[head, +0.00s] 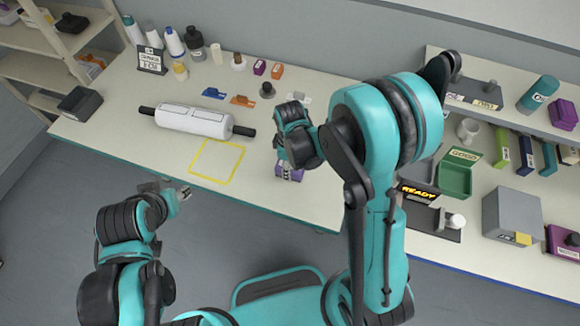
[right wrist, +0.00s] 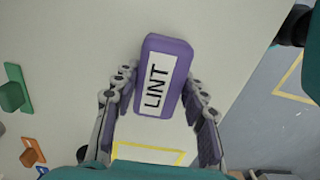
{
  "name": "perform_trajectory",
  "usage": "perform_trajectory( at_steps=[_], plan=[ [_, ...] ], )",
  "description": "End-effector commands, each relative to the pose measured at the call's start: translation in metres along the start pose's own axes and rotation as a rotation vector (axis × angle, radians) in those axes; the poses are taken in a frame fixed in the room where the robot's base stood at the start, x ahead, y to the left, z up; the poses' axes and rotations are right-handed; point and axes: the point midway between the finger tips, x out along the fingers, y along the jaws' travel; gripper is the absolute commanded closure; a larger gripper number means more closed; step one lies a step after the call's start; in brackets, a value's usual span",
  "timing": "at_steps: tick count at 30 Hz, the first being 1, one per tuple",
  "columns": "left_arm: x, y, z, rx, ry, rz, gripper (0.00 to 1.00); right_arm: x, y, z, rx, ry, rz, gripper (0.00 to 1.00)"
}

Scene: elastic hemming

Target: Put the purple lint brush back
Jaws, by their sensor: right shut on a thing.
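The purple lint brush (right wrist: 165,75) is a block with a white label reading LINT. It sits between the fingers of my right gripper (right wrist: 160,108), which is shut on it. In the head view the brush (head: 290,174) shows below my right gripper (head: 284,160), near the front edge of the left table. The gripper hides part of it, and I cannot tell whether it touches the table. My left gripper (head: 183,193) is in front of the table's front edge, away from the brush; its fingers are too small to judge.
A white roller (head: 190,121) and a yellow outlined square (head: 232,161) lie left of the brush. Bottles (head: 173,42) and small blocks line the back.

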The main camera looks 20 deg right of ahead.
Motion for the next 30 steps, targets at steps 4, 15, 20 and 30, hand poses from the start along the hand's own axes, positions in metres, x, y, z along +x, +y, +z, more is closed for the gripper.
perform_trajectory(
  at_steps=[4,15,20,30],
  plan=[
    [0.005,0.0,0.004,0.0,0.0,0.0,0.6,0.006,0.0,0.0,0.0,0.0,0.0,0.81],
    [0.003,0.0,0.002,0.0,0.0,0.0,0.6,0.004,0.0,0.0,0.0,0.0,0.0,0.37],
    [-0.003,0.0,-0.002,0.0,0.0,0.0,0.6,-0.004,0.0,0.0,0.0,0.0,0.0,0.37],
    [-0.018,0.0,-0.013,0.0,0.0,0.0,0.6,-0.062,0.007,-0.001,0.001,0.0,0.0,0.37]
  ],
)
